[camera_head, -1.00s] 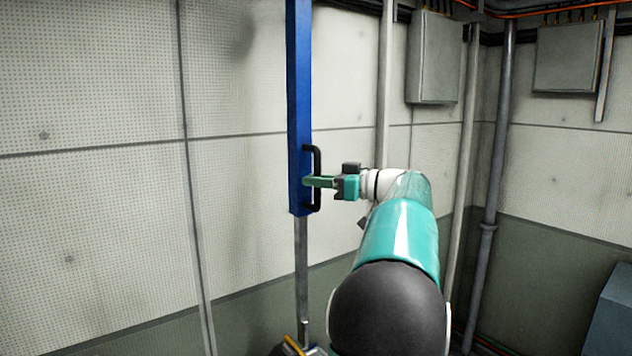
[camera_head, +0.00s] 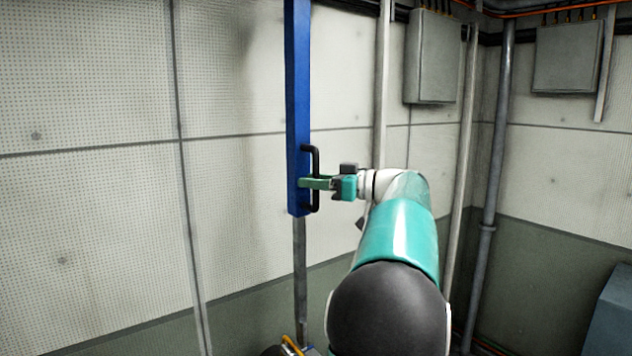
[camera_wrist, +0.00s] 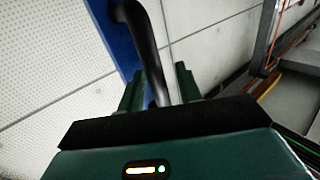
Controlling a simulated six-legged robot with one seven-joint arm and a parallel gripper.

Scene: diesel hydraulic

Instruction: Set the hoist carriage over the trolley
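I take the tall blue upright (camera_head: 298,110) along the wall to be part of the hoist carriage. A black bar handle (camera_head: 316,160) is fixed to its right side. My gripper (camera_head: 314,183) reaches the handle from the right, low on the bar. In the wrist view the handle (camera_wrist: 146,45) passes between the two green fingers of my gripper (camera_wrist: 160,80). The left finger lies close against it, and a pale gap shows beside the right finger. A thin grey post (camera_head: 300,270) runs down below the blue upright. I cannot make out the trolley.
A yellow piece (camera_head: 291,345) and dark parts show at the bottom edge, partly cut off. Grey boxes (camera_head: 432,57) hang on the wall at right, with vertical pipes (camera_head: 490,180) near the corner. A blue-grey box (camera_head: 612,315) stands at lower right. The left wall is bare.

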